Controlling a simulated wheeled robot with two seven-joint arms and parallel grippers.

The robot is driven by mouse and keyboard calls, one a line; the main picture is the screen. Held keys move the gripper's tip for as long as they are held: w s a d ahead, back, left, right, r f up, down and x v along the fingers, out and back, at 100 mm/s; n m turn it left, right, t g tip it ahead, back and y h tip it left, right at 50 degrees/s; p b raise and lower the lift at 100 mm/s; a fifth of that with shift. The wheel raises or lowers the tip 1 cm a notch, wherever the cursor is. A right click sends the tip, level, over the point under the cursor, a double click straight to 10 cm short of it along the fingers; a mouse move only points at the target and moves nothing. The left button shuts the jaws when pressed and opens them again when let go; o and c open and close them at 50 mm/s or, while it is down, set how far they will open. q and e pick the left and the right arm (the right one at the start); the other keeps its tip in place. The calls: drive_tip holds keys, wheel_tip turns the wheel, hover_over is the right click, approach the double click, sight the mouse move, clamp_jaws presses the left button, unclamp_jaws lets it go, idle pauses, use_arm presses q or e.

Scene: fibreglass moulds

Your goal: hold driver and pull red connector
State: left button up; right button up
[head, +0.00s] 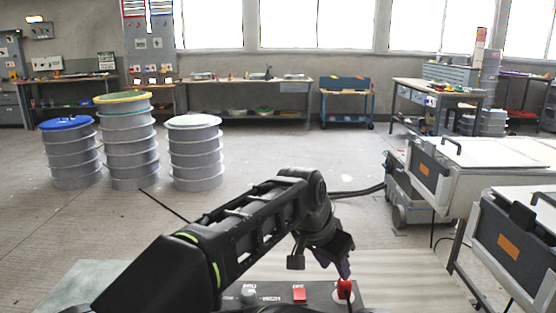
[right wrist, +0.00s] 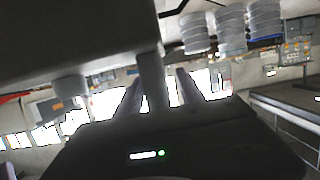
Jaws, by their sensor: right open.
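A dark box, perhaps the driver (head: 272,296), lies at the bottom edge of the head view, with white markings, a grey knob and a red switch on its face.
Stacked grey drums (head: 128,145) stand on the floor at the left. White-topped carts (head: 490,152) with dark fronts and orange labels stand close at the right. Workbenches (head: 245,85) line the back wall. The middle floor is clear.

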drive_tip(key=v, duration=1.1)
